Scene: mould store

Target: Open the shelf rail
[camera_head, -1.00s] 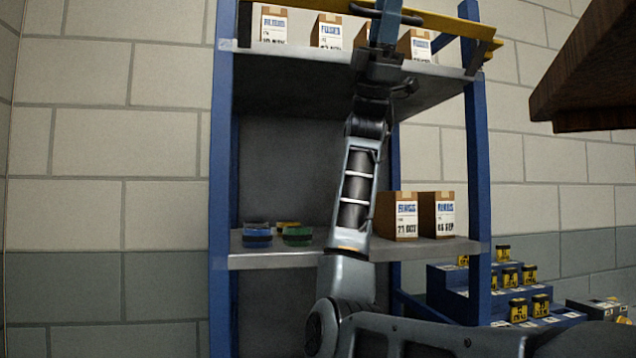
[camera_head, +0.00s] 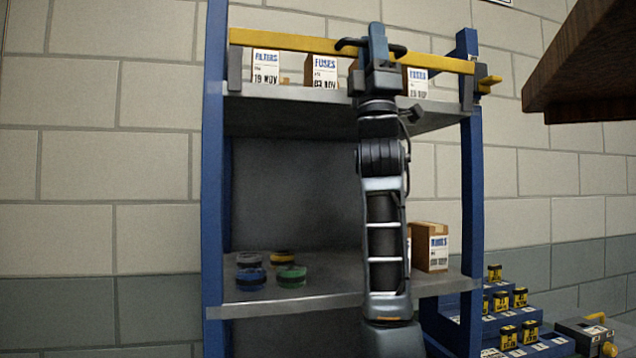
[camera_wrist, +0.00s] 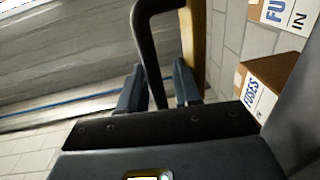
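The shelf rail (camera_head: 300,43) is a yellow bar across the front of the top shelf, with its right end by the right post. A black handle (camera_head: 350,44) stands out from it. My gripper (camera_head: 374,40) is raised at this handle. In the wrist view the dark curved handle (camera_wrist: 146,40) runs down between the two fingers of my gripper (camera_wrist: 158,85). Gaps seem to show beside the handle, so the fingers look open around it; any contact is hard to make out. A yellow stub (camera_head: 490,82) projects at the right post.
Cardboard boxes (camera_head: 321,72) stand behind the rail on the top shelf. The lower shelf (camera_head: 300,302) holds round coloured tins (camera_head: 291,277) and boxes (camera_head: 431,247). A dark brown overhang (camera_head: 585,70) juts in at the upper right. A blue stepped rack (camera_head: 500,325) stands low right.

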